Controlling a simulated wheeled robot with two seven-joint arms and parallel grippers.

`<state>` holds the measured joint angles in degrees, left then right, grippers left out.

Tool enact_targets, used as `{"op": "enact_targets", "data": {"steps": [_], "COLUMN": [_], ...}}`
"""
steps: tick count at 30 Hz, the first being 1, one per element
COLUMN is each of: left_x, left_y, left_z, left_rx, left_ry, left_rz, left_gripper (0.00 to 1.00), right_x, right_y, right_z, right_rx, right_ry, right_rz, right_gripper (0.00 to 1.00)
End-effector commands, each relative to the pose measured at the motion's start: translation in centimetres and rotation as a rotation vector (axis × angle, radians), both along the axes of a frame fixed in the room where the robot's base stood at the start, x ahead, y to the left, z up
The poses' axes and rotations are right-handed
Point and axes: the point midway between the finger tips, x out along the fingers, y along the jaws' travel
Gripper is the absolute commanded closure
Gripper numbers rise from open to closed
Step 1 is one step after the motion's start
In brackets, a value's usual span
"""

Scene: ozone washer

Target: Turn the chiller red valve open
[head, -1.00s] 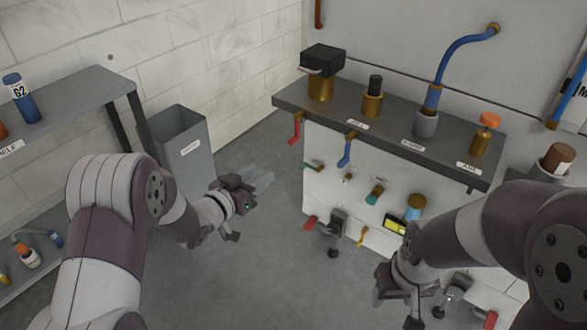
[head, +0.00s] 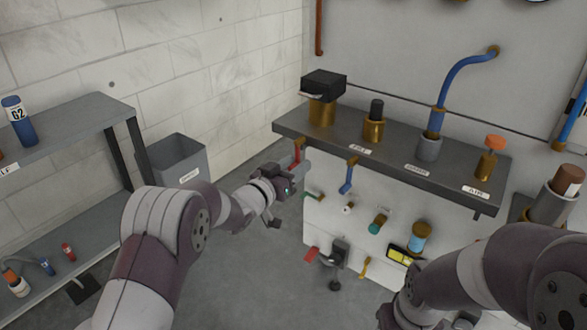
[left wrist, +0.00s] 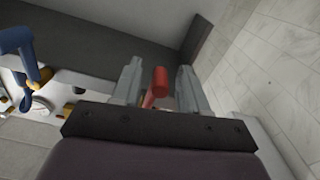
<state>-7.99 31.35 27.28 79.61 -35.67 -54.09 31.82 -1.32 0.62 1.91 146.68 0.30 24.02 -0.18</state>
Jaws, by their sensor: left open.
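The red valve handle (head: 297,151) hangs from a brass fitting under the left front corner of the dark counter. In the left wrist view the red handle (left wrist: 160,80) stands between the two fingers, with a gap on each side. My left gripper (head: 297,166) is open at the handle and partly covers its lower end in the head view. My right arm comes in from the right, and its gripper is mostly cut off at the bottom edge, so its jaws cannot be made out.
A blue valve handle (head: 347,178) hangs to the right of the red one and also shows in the left wrist view (left wrist: 20,45). The counter (head: 400,150) carries several brass fittings. A grey bin (head: 178,162) and a shelf (head: 75,128) stand at left.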

Motion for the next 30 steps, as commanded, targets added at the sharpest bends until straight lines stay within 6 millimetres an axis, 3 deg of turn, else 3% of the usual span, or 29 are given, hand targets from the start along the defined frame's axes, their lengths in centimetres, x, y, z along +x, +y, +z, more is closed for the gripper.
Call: {"op": "enact_targets", "data": {"steps": [2,6,19,30], "left_x": [0.0,0.0,0.2,1.2], "left_y": [0.0,0.0,0.4,1.8], "left_z": [0.0,0.0,0.0,0.3], "left_rx": [0.0,0.0,0.047,0.281], "left_ry": [0.0,0.0,-0.033,-0.203], "left_rz": [0.0,0.0,0.001,0.002], "left_gripper": [0.57,1.0,1.0,1.0], "right_x": [0.0,0.0,0.0,0.0], "right_y": [0.0,0.0,0.0,0.0], "right_z": [0.0,0.0,0.0,-0.3], "right_rx": [0.0,0.0,0.0,0.0], "right_ry": [0.0,0.0,0.0,0.0], "right_rz": [0.0,0.0,0.0,0.0], "right_gripper": [0.46,0.46,0.46,0.46]}}
